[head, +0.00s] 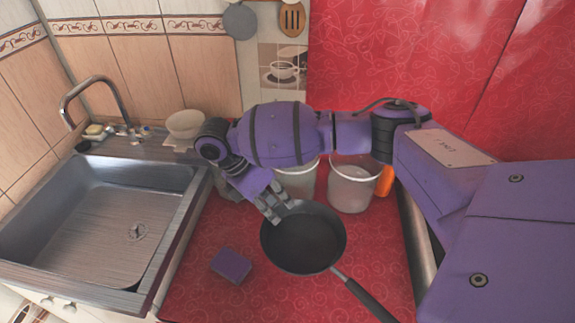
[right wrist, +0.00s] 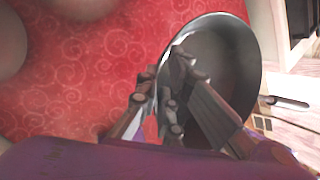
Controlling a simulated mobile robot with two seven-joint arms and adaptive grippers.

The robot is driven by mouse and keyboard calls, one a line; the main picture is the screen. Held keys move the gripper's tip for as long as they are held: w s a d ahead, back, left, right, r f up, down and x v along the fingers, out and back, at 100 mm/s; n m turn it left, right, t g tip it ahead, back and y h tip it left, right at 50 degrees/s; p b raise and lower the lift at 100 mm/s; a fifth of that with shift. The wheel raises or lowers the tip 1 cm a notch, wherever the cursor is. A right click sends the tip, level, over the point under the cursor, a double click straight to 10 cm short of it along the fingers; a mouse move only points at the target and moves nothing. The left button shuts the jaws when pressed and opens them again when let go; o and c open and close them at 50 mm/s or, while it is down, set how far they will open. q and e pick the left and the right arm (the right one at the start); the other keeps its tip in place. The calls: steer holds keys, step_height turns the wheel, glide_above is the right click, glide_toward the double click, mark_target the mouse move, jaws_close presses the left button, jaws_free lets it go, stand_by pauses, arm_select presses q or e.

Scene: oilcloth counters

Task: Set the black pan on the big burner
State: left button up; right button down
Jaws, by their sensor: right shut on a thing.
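The black pan (head: 303,243) is over the red counter in the head view, with its handle (head: 366,298) pointing to the lower right. My right gripper (head: 284,212) reaches its far left rim and is shut on it. In the right wrist view my right gripper (right wrist: 165,88) has its fingers on either side of the pan's wall, and the pan (right wrist: 222,60) shows to the right of them. I cannot tell whether the pan's bottom touches the counter. The big burner is not visible in either view. My left gripper is not in view.
A purple sponge (head: 231,265) lies left of the pan. Two pale containers (head: 352,188) (head: 297,181) and an orange object (head: 384,181) stand behind it. The sink (head: 95,225) is at the left. A metal edge (head: 418,250) at the right is partly hidden by my arm.

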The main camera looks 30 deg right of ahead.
mark_target(285, 238)
steer(key=s+r, duration=0.1)
steer(key=s, duration=0.1)
steer(key=s+a+r, duration=0.1)
steer(key=s, duration=0.1)
steer(key=s+p, duration=0.1)
steer(key=s, duration=0.1)
steer(key=shift+s+a+r, duration=0.1)
steer(key=shift+a+r, duration=0.05)
steer(key=shift+r, duration=0.25)
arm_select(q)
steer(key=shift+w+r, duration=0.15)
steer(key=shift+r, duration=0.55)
arm_select(e)
steer(key=shift+s+a+r, duration=0.15)
steer(key=shift+s+r, duration=0.15)
steer(key=shift+s, duration=0.35)
steer(key=shift+s+a+r, duration=0.1)
steer(key=shift+s+r, duration=0.2)
steer(key=shift+s, duration=0.3)
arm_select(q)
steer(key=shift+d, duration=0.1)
